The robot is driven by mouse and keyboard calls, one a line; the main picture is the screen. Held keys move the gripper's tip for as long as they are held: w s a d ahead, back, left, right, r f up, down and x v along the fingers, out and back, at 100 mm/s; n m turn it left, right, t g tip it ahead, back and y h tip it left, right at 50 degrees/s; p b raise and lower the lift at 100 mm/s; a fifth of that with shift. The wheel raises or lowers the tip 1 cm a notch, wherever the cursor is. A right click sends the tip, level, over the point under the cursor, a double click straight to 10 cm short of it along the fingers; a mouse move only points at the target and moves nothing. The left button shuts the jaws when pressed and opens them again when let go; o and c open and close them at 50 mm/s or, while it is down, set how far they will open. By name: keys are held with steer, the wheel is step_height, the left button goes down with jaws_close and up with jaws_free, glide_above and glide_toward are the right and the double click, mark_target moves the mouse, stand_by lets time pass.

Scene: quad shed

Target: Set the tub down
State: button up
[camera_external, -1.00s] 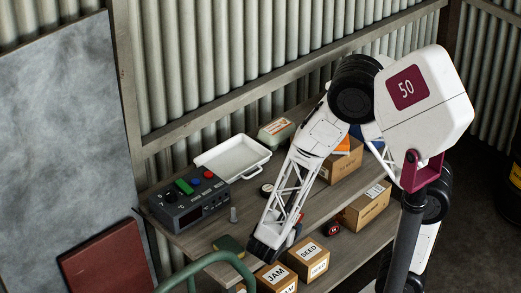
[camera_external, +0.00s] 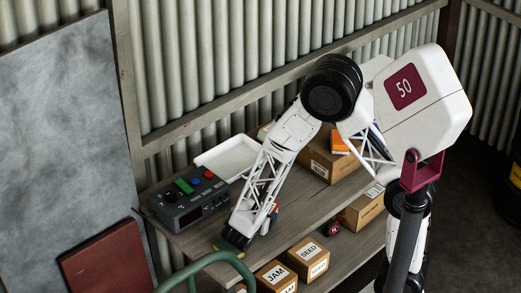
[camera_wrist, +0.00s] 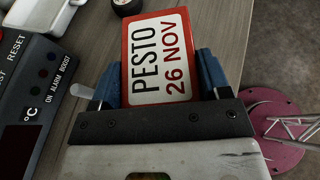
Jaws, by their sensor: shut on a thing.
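The tub (camera_wrist: 158,58) shows in the wrist view from above, with a red rim and a white label reading PESTO 26 NOV. My gripper (camera_wrist: 160,78) is shut on it, with a blue fingertip on either side. In the external view a bit of red and blue at my gripper (camera_external: 272,214) shows past my white forearm, which hides most of the hand and tub. They are over the front part of the wooden bench top (camera_external: 300,212). I cannot tell whether the tub's underside touches the wood.
A control box (camera_external: 188,201) with coloured buttons stands left of my forearm. A white tray (camera_external: 226,155) lies behind it. A grey peg (camera_wrist: 82,91) is close beside the left fingertip. Cardboard boxes (camera_external: 318,160) stand at right; JAM (camera_external: 274,276) and SEED boxes sit on the lower shelf.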

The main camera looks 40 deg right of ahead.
steer(key=shift+f, duration=1.75)
steer(key=shift+f, duration=0.1)
steer(key=o, duration=1.1)
steer(key=shift+v, duration=6.05)
steer(key=shift+s+d+r, duration=0.1)
steer(key=shift+d+r, duration=0.05)
steer(key=shift+r, duration=0.05)
